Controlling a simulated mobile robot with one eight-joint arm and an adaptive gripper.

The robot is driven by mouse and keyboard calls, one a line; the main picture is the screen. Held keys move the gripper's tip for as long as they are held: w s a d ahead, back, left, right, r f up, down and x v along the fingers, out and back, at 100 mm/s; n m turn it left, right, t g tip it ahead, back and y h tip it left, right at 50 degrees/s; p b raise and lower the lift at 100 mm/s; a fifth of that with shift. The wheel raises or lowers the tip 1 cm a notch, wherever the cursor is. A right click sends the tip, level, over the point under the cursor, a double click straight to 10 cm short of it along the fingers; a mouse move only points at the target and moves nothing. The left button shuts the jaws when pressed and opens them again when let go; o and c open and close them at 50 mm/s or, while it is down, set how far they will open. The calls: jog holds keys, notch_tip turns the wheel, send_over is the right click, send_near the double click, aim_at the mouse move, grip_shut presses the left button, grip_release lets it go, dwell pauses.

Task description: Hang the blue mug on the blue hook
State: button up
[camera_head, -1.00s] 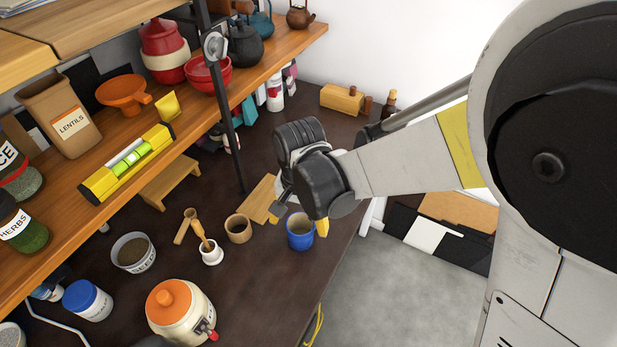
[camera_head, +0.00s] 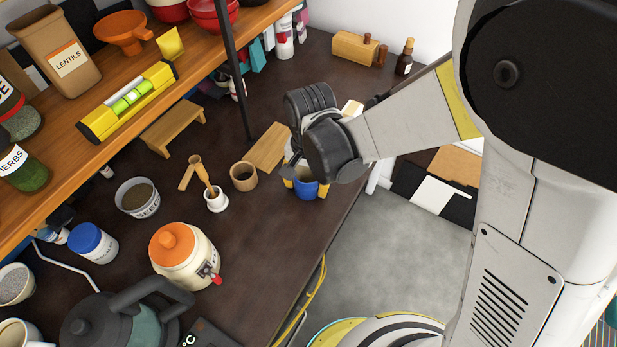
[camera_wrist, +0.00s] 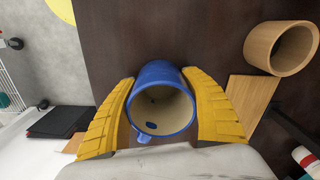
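The blue mug (camera_head: 307,187) stands on the dark tabletop near its right edge. In the wrist view the blue mug (camera_wrist: 158,83) lies between my two yellow fingers, its pale, open mouth toward the camera and a bit of handle at its lower edge. My gripper (camera_head: 306,183) reaches down over the mug; in the wrist view my gripper (camera_wrist: 157,76) is open, one finger on each side, very close to the wall. Whether they touch the mug is unclear. My wrist hides part of the mug in the head view. I cannot make out a blue hook.
A wooden cup (camera_head: 243,176) and a wooden board (camera_head: 269,147) stand left of the mug. A white mortar (camera_head: 216,201), orange-lidded jar (camera_head: 181,254) and kettle (camera_head: 128,325) are farther left. A shelf (camera_head: 65,165) with a dark post (camera_head: 236,80) overhangs the table.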

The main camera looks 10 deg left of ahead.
aim_at(310, 174)
jog(key=shift+r+p, duration=0.3)
jog(key=shift+r, duration=0.25)
jog(key=r, duration=0.1)
jog(key=r+p, duration=0.2)
jog(key=r, duration=0.1)
jog(key=shift+s+d, duration=0.15)
jog(key=shift+d, duration=0.2)
jog(key=s+d+r+p, duration=0.3)
jog(key=s+d+r, duration=0.2)
jog(key=d, duration=0.4)
jog(key=shift+s+r+p, duration=0.35)
jog(key=shift+s+r, duration=0.05)
jog(key=shift+r, duration=0.05)
jog(key=shift+d, duration=0.1)
